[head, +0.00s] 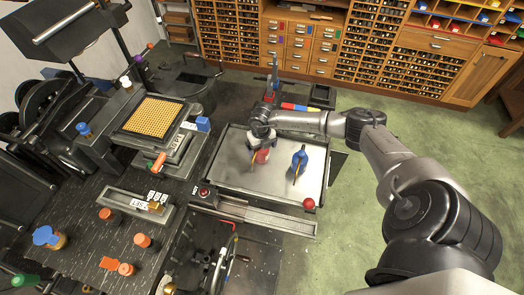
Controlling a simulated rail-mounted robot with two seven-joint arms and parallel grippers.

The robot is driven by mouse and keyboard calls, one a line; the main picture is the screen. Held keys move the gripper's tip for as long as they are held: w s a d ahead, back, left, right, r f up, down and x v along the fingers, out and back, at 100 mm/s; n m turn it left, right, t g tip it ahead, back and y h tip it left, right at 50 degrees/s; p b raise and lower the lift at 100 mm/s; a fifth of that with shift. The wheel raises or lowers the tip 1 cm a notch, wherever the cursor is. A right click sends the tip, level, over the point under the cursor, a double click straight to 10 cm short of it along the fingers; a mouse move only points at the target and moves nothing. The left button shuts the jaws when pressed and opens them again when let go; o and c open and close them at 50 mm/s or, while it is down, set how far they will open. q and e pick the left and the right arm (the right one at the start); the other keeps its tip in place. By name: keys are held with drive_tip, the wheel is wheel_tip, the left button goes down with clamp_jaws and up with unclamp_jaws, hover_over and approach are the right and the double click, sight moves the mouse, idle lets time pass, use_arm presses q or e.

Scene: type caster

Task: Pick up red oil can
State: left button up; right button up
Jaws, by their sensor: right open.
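The red oil can (262,156) stands on the pale metal tray (235,178), toward its upper left part. My right gripper (259,147) is directly over the can, with its fingers reaching down around the can's upper part. The gripper is open, and the wrist hides the can's top. Whether the fingers touch the can is too small to tell. A blue oil can (299,162) stands on the same tray, to the right of the red one. My left gripper is not in the head view.
A red ball knob (309,203) sits at the tray's front right corner. A caster with a gold grid plate (155,118) stands left. A dark bench (85,225) holds orange-capped items. Wooden drawer cabinets (300,45) line the back. Green floor (440,150) is open at right.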

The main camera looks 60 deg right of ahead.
drive_tip(key=c, duration=1.2)
